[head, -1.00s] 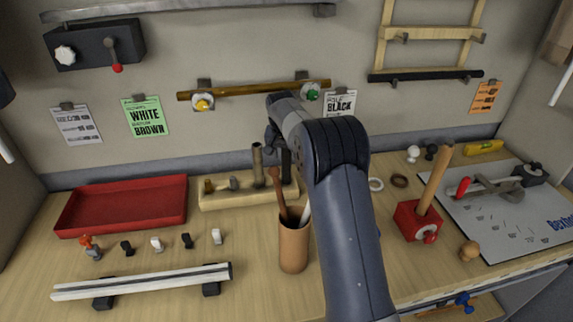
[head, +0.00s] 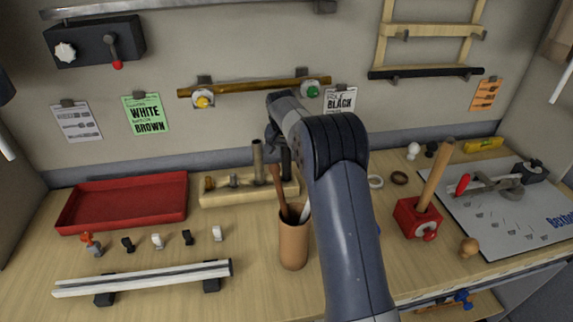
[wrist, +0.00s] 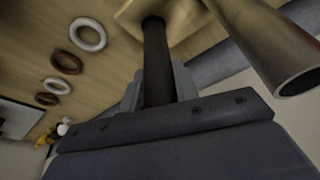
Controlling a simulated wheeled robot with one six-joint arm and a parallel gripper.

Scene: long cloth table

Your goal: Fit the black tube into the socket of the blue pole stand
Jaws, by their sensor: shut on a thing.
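The black tube (head: 286,161) stands upright at the right end of the wooden block, partly hidden by my arm in the head view. In the wrist view the black tube (wrist: 157,62) runs between my fingers, with its far end at the pale block (wrist: 130,14). My gripper (wrist: 155,88) is shut on the tube. In the head view my gripper (head: 273,138) is mostly hidden behind my arm. The blue pole stand is not clearly visible; only a tiny blue patch shows beside my arm, and its socket cannot be seen.
A grey-brown tube (head: 257,162) stands close left of the black one. A brown cup (head: 293,245) with sticks is in front of the block. A red stand (head: 418,219) with a wooden pole is to the right. White and brown rings (head: 399,178) lie behind it.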

